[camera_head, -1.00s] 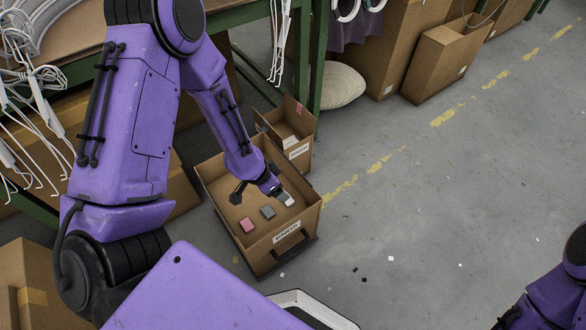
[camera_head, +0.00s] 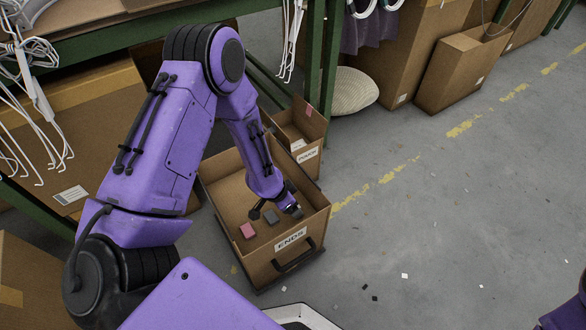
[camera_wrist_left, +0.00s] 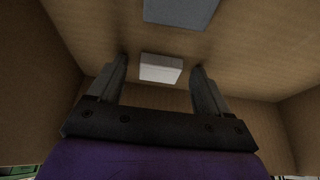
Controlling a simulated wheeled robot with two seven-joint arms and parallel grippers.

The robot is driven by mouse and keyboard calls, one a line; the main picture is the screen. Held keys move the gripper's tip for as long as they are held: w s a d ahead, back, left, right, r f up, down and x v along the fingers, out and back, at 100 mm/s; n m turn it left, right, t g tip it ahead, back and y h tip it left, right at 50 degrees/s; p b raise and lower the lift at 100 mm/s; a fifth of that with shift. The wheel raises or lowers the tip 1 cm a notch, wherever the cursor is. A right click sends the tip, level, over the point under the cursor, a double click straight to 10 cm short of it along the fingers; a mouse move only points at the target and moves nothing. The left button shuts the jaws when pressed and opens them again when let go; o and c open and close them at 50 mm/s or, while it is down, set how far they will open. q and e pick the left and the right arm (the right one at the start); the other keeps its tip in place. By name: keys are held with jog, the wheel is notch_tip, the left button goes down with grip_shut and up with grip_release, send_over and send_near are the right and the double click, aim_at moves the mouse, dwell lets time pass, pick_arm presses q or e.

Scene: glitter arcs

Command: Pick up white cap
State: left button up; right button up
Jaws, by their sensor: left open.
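The white cap (camera_wrist_left: 160,68) shows in the left wrist view as a small pale block lying on the brown box floor. It sits between the two spread fingertips of my left gripper (camera_wrist_left: 160,82), with gaps on both sides. In the head view my left gripper (camera_head: 278,207) reaches down inside the open cardboard box (camera_head: 262,262), and it largely or fully hides the cap there. My left gripper is open and holds nothing. My right gripper is not in view; only a bit of purple arm shows at the bottom right edge.
A pink block (camera_head: 248,231) and a grey block (camera_head: 271,217) lie in the same box; the grey one is close to the gripper. The box walls surround the gripper. A smaller open box (camera_head: 305,155) stands behind.

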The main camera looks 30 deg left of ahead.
pick_arm(q)
jog(key=c, duration=1.1)
jog(key=shift+r, duration=0.15)
